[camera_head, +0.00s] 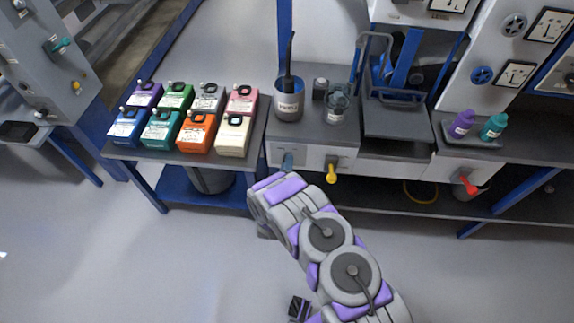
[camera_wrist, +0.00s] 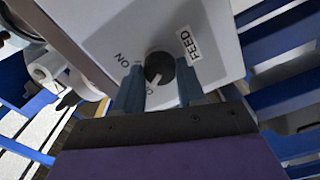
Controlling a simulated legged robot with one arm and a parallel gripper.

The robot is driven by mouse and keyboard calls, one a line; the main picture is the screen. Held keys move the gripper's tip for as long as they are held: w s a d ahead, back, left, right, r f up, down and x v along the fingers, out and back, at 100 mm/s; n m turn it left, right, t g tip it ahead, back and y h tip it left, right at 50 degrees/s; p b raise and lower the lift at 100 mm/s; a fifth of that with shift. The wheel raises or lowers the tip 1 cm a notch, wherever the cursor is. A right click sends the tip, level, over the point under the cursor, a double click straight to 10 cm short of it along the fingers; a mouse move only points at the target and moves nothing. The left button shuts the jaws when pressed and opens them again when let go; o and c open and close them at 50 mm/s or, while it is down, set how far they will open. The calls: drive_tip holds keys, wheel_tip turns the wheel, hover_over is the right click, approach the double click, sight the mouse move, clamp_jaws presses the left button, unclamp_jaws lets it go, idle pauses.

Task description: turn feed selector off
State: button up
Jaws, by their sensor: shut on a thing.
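The feed selector is a round dark knob (camera_wrist: 159,66) on a pale panel (camera_wrist: 90,25). A FEED label (camera_wrist: 190,46) is on its right and ON is printed on its left. Another marking beginning with O, partly hidden, lies below it. A white mark on the knob points down toward that lower marking. My gripper (camera_wrist: 159,72) is shut on the knob, with one blue finger on each side. In the head view my gripper (camera_head: 287,162) is at the front panel of the bench, left of a yellow tap, and the knob is hidden.
The yellow tap (camera_head: 331,173) is close to the right of my gripper. A red tap (camera_head: 467,184) is farther right. A dark pot (camera_head: 288,104) stands above my gripper. The floor in front is mostly clear.

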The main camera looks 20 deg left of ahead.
drive_tip(key=shift+s+a, duration=0.15)
drive_tip(key=shift+a, duration=0.05)
drive_tip(key=o, duration=1.1)
drive_tip(key=shift+a+f, duration=0.15)
drive_tip(key=shift+c, duration=0.2)
drive_tip(key=p+v, duration=0.5)
drive_tip(key=v, duration=1.2)
drive_tip(key=shift+d, duration=0.2)
